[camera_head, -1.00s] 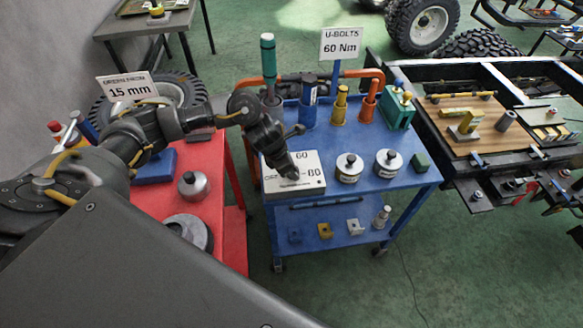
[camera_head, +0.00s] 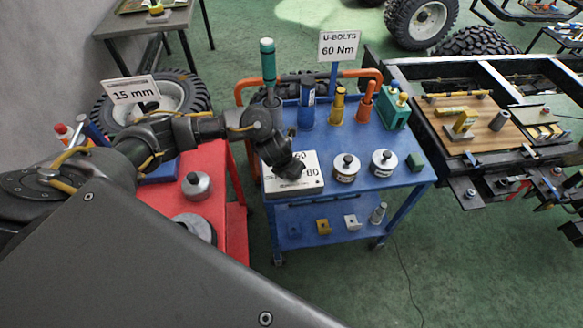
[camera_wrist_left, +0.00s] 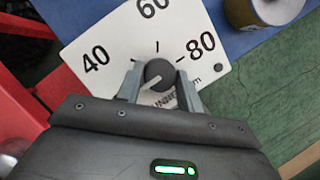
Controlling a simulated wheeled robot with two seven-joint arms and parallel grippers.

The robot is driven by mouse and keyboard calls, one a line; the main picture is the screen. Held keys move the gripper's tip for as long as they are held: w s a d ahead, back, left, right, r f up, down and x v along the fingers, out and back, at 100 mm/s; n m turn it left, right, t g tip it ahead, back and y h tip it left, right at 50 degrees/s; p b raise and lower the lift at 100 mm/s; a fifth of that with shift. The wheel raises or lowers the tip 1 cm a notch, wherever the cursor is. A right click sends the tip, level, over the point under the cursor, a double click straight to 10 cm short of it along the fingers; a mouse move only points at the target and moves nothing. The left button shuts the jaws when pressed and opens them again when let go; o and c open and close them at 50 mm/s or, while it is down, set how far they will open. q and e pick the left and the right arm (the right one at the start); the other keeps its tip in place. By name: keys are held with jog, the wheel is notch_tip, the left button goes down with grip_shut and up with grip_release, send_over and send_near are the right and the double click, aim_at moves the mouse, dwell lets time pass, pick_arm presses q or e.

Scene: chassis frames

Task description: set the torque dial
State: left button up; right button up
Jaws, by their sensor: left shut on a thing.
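The torque dial is a white plate (camera_head: 309,187) on the front left of the blue cart's top. In the left wrist view the plate (camera_wrist_left: 110,38) shows the numbers 40, 60 and 80 in black, with short tick marks. A round dark knob (camera_wrist_left: 159,73) stands at its middle, with a pale stripe across its lower left side. My left gripper (camera_wrist_left: 160,78) has one finger on each side of the knob and is shut on it. In the head view my left gripper (camera_head: 291,170) hides the knob and part of the plate. My right gripper is not in view.
Two silver canisters with black knobs (camera_head: 346,175) (camera_head: 383,168) stand right of the plate, beside a green block (camera_head: 415,161). Upright tools (camera_head: 338,105) line the cart's back, below a "U-BOLTS 60 Nm" sign (camera_head: 340,46). A red cart (camera_head: 228,215) stands to the left.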

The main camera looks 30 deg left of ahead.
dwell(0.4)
pick_arm(q)
jog(key=o, duration=1)
jog(key=shift+w, duration=0.1)
jog(key=p+v, duration=0.3)
jog(key=v, duration=0.7)
jog(key=shift+r, duration=0.4)
